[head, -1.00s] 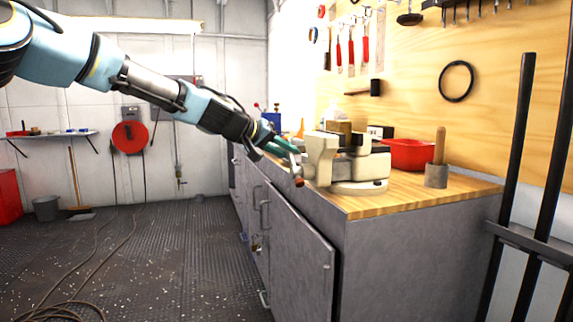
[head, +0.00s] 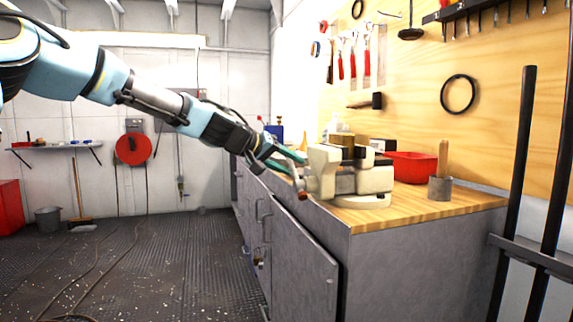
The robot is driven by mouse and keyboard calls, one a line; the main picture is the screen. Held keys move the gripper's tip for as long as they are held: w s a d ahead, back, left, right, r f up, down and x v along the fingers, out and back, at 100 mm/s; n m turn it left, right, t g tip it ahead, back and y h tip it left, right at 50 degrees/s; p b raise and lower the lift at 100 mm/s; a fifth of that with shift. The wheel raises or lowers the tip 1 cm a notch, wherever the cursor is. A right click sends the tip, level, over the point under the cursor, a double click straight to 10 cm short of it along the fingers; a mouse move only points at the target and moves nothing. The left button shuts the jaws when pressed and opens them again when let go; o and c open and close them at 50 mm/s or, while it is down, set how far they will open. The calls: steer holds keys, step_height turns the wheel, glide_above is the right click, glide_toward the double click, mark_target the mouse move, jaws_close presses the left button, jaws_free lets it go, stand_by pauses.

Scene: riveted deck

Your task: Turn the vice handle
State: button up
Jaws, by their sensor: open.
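A cream bench vice (head: 345,180) stands on the wooden worktop near its left front edge. Its handle (head: 300,183) is a thin metal bar on the vice's left side, with a reddish-brown knob (head: 303,196) at its lower end. My gripper (head: 290,163) reaches in from the left with its green fingers at the handle. The fingers are open, and the bar shows close to them. I cannot tell whether they touch it or whether the bar lies between them.
The grey cabinet (head: 420,260) carries the wooden worktop (head: 440,208). A red bin (head: 412,167) and a pot with a wooden-handled tool (head: 440,187) stand right of the vice. Black upright bars (head: 515,170) stand at the right. The floor (head: 160,255) at left is mostly clear, with a cable.

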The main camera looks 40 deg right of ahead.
steer(key=v, duration=1.1)
steer(key=shift+f, duration=0.15)
stand_by(0.4)
